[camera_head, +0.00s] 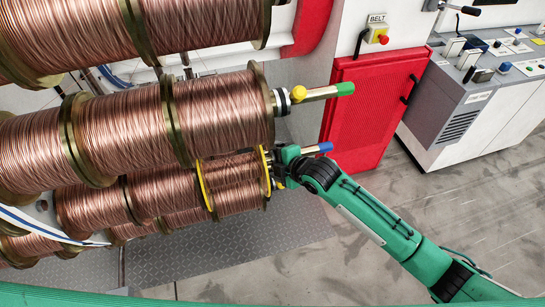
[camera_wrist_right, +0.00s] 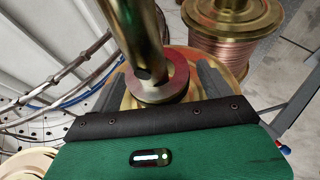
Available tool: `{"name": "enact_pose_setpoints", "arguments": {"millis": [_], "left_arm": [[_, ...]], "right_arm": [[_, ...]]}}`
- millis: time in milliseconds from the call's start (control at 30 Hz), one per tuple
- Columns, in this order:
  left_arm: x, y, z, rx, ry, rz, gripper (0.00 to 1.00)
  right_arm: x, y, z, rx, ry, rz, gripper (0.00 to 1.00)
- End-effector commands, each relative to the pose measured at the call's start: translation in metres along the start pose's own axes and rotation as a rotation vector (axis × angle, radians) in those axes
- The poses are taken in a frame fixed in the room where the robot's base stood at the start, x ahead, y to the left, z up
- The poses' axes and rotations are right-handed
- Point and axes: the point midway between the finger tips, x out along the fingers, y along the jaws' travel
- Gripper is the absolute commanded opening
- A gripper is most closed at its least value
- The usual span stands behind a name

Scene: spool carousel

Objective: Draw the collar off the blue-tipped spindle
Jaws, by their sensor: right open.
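The blue-tipped spindle (camera_head: 318,148) sticks out to the right from a lower copper spool in the head view. Its brass rod (camera_wrist_right: 137,35) runs up from the middle of the right wrist view. The collar (camera_wrist_right: 178,77), a ring with a reddish face, sits around the base of that rod, against the spool's brass flange. My right gripper (camera_wrist_right: 161,75) is open, with one dark finger on each side of the collar. I cannot tell whether the fingers touch it. In the head view my right gripper (camera_head: 277,168) hides the collar. My left gripper is not in view.
Large copper spools (camera_head: 225,115) fill the left. A red cabinet (camera_head: 365,110) and a control console (camera_head: 470,90) stand behind. The floor at right is clear.

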Motion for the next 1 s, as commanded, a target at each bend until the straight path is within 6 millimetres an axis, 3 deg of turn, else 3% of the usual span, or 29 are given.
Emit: {"name": "enact_pose_setpoints", "arguments": {"millis": [367,667,1000], "left_arm": [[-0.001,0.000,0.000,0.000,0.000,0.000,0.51],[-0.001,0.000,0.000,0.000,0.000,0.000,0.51],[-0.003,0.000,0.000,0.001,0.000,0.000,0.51]], "right_arm": [[0.004,0.000,0.000,0.000,0.000,0.001,0.81],[0.004,0.000,0.000,0.000,0.000,0.000,0.24],[-0.002,0.001,0.014,-0.002,-0.001,0.000,0.23]]}}
